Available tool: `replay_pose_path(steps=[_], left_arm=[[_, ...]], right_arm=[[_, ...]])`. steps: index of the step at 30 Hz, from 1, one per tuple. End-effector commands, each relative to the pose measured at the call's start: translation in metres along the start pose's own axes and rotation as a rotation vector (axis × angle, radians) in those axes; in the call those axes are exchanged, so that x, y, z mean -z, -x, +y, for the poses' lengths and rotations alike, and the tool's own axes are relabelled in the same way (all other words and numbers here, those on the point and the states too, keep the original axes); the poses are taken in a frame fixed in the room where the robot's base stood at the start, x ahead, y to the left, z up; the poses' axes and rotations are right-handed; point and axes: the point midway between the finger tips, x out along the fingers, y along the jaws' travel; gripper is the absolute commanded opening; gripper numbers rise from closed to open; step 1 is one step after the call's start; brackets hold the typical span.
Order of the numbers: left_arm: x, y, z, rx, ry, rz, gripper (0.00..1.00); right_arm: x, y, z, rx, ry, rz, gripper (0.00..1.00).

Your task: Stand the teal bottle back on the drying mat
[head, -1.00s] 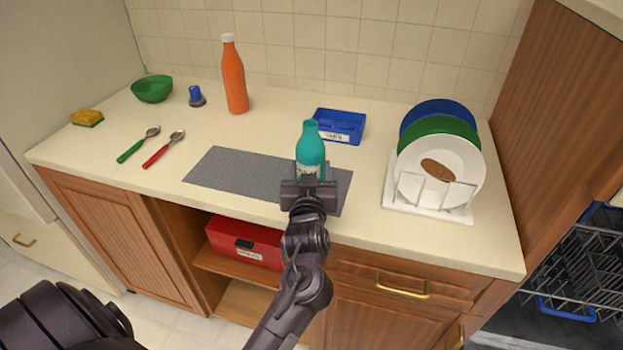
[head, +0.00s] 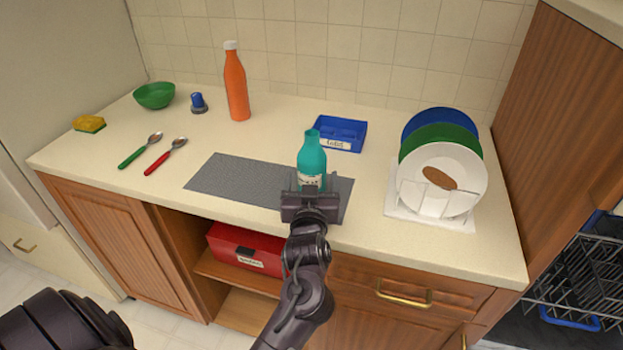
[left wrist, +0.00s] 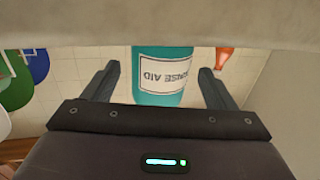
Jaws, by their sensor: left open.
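The teal bottle (head: 312,156) stands upright on the right part of the grey drying mat (head: 235,178). My left gripper (head: 310,188) is just in front of the bottle, low over the mat's front edge. It is open, with one finger to each side of the bottle in the left wrist view (left wrist: 158,85). A gap shows between each finger and the bottle. The gripper hides the bottle's base in the head view. My right gripper is not in view.
A blue tray (head: 350,132) lies behind the bottle. A white plate rack (head: 450,220) with plates stands to the right. An orange bottle (head: 236,88), green bowl (head: 154,95), blue-capped item (head: 198,102), two spoons (head: 165,156) and a sponge (head: 89,123) are to the left.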

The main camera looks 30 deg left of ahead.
Motion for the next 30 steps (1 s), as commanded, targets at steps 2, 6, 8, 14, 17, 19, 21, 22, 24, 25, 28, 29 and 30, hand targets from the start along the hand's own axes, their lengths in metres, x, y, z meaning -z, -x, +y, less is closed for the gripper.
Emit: replay_pose_path(steps=[2,6,8,14,17,19,21,22,24,25,28,29,30], left_arm=[[0.002,0.013,0.0,0.0,0.0,-0.005,0.79],[0.002,0.037,0.0,-0.001,-0.001,-0.006,0.79],[0.003,0.046,0.0,0.0,0.0,-0.005,0.79],[0.001,0.065,0.0,0.001,0.0,-0.002,0.79],[0.001,0.068,0.0,0.001,0.0,-0.001,0.79],[0.0,0.069,0.0,0.001,0.0,-0.001,0.79],[0.0,0.068,0.0,0.001,0.0,-0.001,0.79],[0.0,0.068,0.0,0.001,0.0,-0.001,0.79],[0.0,0.068,0.0,0.001,0.0,-0.001,0.79],[0.0,0.068,0.0,0.001,0.0,-0.001,0.79],[0.0,0.068,0.0,0.001,0.0,-0.001,0.79],[0.0,0.068,0.0,0.001,0.0,-0.001,0.79],[0.0,0.068,0.0,0.001,0.0,-0.001,0.79]], right_arm=[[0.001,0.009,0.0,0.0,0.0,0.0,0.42],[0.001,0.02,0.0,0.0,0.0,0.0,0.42],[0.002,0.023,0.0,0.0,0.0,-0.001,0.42],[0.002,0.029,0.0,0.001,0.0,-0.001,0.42],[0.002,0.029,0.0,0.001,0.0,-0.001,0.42],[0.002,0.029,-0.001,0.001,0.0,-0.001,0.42],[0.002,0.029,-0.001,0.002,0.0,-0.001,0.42],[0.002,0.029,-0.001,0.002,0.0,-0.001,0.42],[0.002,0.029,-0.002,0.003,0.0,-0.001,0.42],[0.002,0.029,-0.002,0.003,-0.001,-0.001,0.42],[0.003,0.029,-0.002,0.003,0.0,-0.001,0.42],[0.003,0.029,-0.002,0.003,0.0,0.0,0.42],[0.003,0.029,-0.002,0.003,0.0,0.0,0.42]])
